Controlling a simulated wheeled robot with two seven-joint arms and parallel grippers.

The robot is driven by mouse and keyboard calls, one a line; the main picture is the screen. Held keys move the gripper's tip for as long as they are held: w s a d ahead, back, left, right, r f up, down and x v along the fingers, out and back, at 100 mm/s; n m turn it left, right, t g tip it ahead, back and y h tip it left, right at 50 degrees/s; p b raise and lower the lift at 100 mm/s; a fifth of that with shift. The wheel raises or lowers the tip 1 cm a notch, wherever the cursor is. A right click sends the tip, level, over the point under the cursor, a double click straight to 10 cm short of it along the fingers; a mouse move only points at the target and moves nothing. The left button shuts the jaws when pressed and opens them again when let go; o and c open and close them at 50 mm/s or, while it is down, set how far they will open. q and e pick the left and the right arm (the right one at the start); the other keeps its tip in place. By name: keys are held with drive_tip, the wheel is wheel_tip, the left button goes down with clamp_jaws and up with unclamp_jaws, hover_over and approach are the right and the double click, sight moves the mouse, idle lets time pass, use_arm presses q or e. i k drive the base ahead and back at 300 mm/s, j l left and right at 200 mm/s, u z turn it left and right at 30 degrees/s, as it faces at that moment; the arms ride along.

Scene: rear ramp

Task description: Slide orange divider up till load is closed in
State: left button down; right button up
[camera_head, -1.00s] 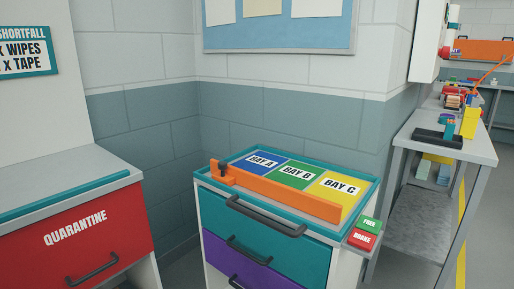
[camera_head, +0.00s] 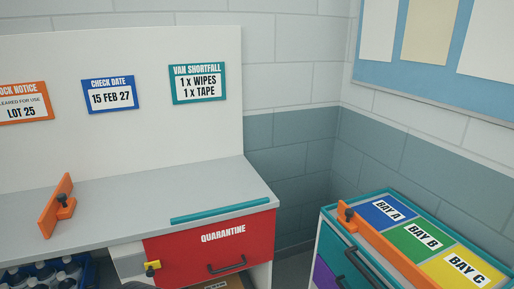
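An orange divider (camera_head: 55,208) with a dark knob stands on the grey counter (camera_head: 120,205) at the left. A second orange bar (camera_head: 385,250), also with a dark knob at its far left end, runs along the front edge of the cart top at the lower right. The cart top (camera_head: 377,194) has a blue BAY A, a green BAY B and a yellow BAY C panel, with nothing seen lying on them. I cannot tell which orange piece is the task's divider or what the load is.
A teal strip (camera_head: 222,211) lies along the counter's front edge above the red QUARANTINE drawer (camera_head: 210,248). A blue crate of bottles (camera_head: 45,274) sits under the counter. A gap separates counter and cart.

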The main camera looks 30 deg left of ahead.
sight(59, 207)
drive_tip(key=u, duration=2.5)
